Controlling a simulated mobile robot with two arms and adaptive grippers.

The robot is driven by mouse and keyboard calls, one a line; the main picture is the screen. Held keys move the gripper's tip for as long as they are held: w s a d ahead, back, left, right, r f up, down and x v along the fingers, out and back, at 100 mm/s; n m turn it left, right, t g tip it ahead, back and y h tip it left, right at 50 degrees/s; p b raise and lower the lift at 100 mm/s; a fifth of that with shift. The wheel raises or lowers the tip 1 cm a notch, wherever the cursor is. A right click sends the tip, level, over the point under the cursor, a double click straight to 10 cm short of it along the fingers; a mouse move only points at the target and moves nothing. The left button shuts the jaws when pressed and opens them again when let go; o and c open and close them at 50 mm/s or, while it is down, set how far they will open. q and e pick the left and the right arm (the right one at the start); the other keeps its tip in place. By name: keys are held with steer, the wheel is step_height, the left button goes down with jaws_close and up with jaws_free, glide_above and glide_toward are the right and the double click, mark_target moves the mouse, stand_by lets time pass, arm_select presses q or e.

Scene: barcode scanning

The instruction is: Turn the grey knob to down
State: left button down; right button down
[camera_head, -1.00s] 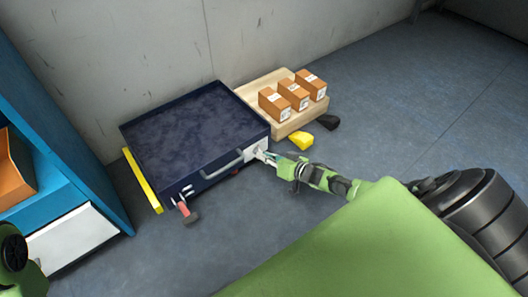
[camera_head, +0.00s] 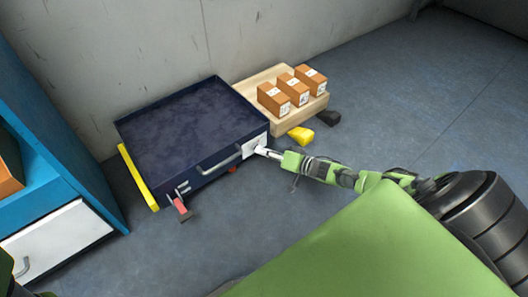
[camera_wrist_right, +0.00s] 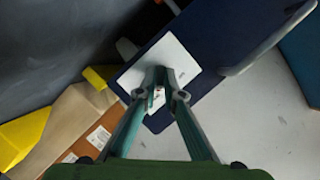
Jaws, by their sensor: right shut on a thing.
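A dark blue box (camera_head: 190,130) with an open top stands on the floor by the wall. A white panel (camera_head: 247,151) is on the right end of its front, and it also shows in the wrist view (camera_wrist_right: 183,62). My right gripper (camera_head: 263,151) reaches this panel from the right. In the wrist view its two fingers (camera_wrist_right: 158,84) close together at the panel, shut on the grey knob. The knob is mostly hidden between the fingertips, so its direction cannot be told. My left gripper is not in view.
A grey handle (camera_head: 220,167) and a red piece (camera_head: 180,206) are on the box front. A wooden pallet (camera_head: 283,123) with brown cartons (camera_head: 293,90) stands to the right, beside yellow (camera_head: 301,135) and black (camera_head: 328,118) pieces. A blue cabinet (camera_head: 75,185) stands at left.

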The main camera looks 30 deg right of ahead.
steer(key=shift+w+d+r, duration=0.1)
steer(key=c, duration=2.2)
jaws_free()
steer(key=shift+o, duration=0.2)
steer(key=v, duration=1.2)
